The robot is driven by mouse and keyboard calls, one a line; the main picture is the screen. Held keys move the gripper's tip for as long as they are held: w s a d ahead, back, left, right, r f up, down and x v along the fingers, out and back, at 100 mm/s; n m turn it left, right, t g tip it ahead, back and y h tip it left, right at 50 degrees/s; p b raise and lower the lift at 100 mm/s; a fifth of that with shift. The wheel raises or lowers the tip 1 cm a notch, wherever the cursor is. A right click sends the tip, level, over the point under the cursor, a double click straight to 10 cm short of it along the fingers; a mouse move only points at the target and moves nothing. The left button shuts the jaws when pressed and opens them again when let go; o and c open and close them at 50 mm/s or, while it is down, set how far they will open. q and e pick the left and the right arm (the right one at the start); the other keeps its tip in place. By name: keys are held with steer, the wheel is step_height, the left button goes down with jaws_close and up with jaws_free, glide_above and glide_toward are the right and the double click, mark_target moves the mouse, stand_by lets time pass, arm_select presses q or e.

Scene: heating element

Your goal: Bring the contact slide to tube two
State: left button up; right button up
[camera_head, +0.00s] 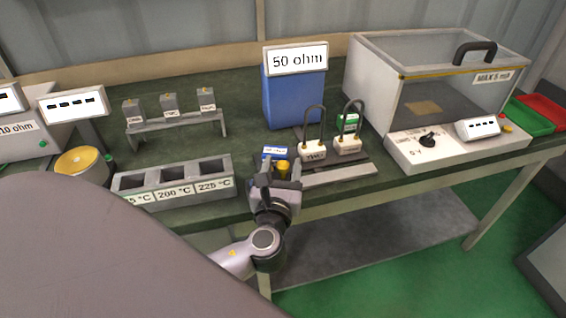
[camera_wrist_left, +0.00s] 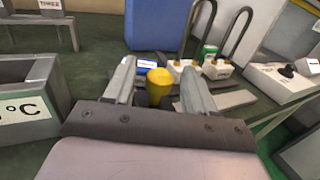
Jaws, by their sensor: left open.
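A yellow knob (camera_head: 283,167), which may be the contact slide, stands at the front edge of the bench beside a small blue and white label (camera_head: 273,152). My left gripper (camera_head: 279,178) is open there. In the left wrist view the yellow knob (camera_wrist_left: 159,82) shows between the two open fingers (camera_wrist_left: 158,92); I cannot tell whether they touch it. Two white blocks (camera_head: 313,153) (camera_head: 347,146) with dark loops stand just right of the knob, behind a light bar (camera_head: 340,174). Their labels are too small to read, so I cannot tell which is tube two. My right gripper is not in view.
A blue "50 ohm" box (camera_head: 292,100) stands behind the loops. A three-well block (camera_head: 172,184) with temperature labels is left of my gripper, with a small rack (camera_head: 176,124) behind. A clear-walled case (camera_head: 420,95) with a control panel (camera_head: 458,148) stands at right.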

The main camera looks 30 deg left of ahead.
arm_select(q)
steer(key=shift+w+a, duration=0.25)
steer(key=shift+w, duration=0.3)
jaws_close()
steer(key=w+d, duration=0.4)
steer(key=w, duration=0.1)
steer(key=w+d, duration=0.2)
steer(key=shift+w+d+f+b, duration=0.15)
steer(key=shift+w+d+b, duration=0.1)
steer(key=shift+w+b, duration=0.1)
jaws_free()
steer(key=shift+s, duration=0.1)
